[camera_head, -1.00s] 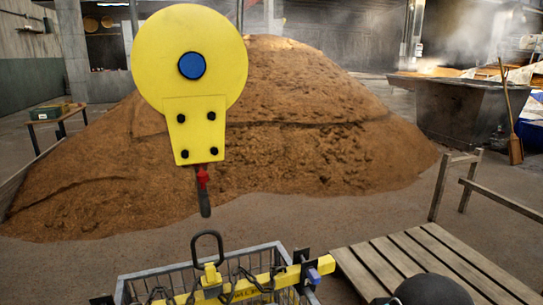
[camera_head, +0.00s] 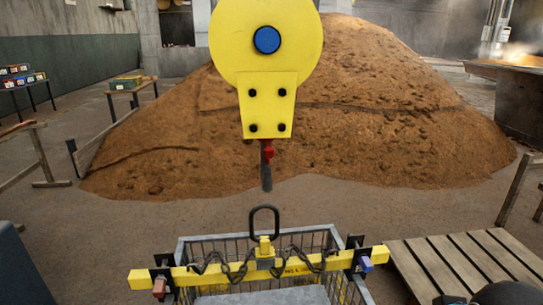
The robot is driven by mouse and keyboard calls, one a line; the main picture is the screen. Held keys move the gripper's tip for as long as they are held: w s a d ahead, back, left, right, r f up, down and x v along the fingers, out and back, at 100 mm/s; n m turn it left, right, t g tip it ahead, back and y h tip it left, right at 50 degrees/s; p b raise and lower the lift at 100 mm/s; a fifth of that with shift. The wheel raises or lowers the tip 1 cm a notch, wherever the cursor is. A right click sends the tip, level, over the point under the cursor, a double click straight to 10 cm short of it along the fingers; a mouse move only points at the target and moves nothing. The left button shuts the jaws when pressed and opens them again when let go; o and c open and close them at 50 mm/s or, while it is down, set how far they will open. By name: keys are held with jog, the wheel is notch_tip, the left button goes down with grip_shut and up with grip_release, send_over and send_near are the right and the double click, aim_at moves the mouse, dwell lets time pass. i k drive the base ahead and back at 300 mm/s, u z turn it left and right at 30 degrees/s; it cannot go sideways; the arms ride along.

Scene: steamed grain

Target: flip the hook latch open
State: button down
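A yellow hook block (camera_head: 267,90) with a blue round centre and dark bolts hangs in the upper middle of the head view. Below it, the dark hook (camera_head: 266,180) points down and shows nearly edge-on. A small red latch (camera_head: 268,153) sits at the top of the hook. I cannot tell from this angle whether the latch is open or closed. The hook hangs apart from and above a dark lifting ring (camera_head: 264,222) on a yellow beam (camera_head: 205,279). My gripper is not in view; only a dark rounded part, possibly of my arm, shows at the bottom right.
The beam with chains lies across a metal mesh crate (camera_head: 215,246). A wooden slatted platform (camera_head: 440,262) stands at the right. A big brown grain heap (camera_head: 380,130) fills the background. A wooden barrier (camera_head: 38,155) is at the left. Floor shows between heap and crate.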

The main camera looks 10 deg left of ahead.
aim_at(269, 152)
jog(key=z, duration=2.85)
jog(key=k, duration=2.5)
jog(key=u, duration=2.7)
